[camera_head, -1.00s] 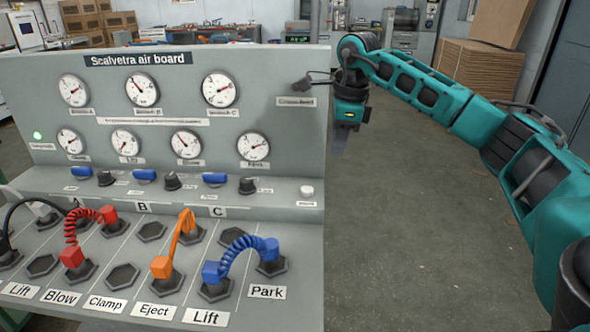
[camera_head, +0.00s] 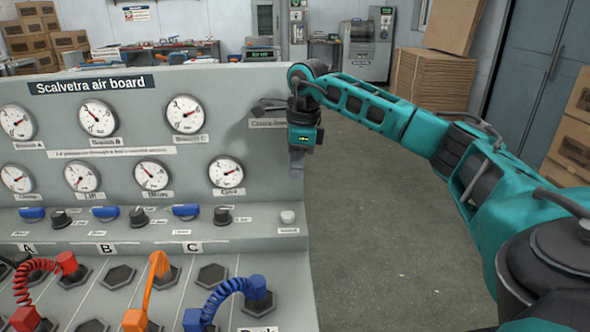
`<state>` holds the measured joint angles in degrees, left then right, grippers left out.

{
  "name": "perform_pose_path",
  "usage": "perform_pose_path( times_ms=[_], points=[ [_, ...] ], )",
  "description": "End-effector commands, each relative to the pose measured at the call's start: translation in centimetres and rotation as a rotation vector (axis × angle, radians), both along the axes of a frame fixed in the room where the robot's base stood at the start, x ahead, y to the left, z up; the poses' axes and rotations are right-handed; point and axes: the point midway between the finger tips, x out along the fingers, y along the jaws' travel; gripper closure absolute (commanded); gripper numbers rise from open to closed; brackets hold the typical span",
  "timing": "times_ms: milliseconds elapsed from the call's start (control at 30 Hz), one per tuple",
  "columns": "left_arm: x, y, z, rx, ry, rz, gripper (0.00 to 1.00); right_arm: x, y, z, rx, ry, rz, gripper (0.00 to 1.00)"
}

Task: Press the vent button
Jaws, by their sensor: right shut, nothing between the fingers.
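A small white round button (camera_head: 287,217) sits at the right end of the ledge on the Scalvetra air board (camera_head: 240,130). The label under it is too small to read. My right gripper (camera_head: 297,172) points down, shut and empty, in front of the board's right edge. It appears above and slightly right of the white button, apart from it. My left gripper is not in view.
The ledge also carries blue switches (camera_head: 186,211) and black knobs (camera_head: 222,215). Below are hex sockets with red, orange (camera_head: 160,266) and blue (camera_head: 225,287) hoses. Gauges (camera_head: 186,114) fill the upright panel. The floor right of the board is clear.

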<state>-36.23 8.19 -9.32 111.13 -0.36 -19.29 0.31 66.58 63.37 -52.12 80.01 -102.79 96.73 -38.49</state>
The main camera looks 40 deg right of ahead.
Motion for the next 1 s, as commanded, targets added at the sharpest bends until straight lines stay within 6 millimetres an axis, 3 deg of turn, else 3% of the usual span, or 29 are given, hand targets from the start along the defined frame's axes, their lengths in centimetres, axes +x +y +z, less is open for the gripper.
perform_pose_path(
  times_ms=[200, 500, 700, 1000],
  points=[
    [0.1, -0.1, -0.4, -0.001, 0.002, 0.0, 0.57, 0.5, 0.2, -5.1, 0.001, 0.004, 0.0, 1.0],
    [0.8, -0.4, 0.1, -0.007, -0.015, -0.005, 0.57, 1.2, 0.4, -9.9, 0.001, 0.003, 0.001, 1.0],
    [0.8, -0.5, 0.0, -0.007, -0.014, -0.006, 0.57, 1.4, 0.4, -11.0, 0.0, 0.0, 0.0, 1.0],
    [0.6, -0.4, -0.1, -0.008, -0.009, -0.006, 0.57, 1.4, 0.4, -11.1, 0.0, 0.0, 0.0, 1.0]
  ],
)
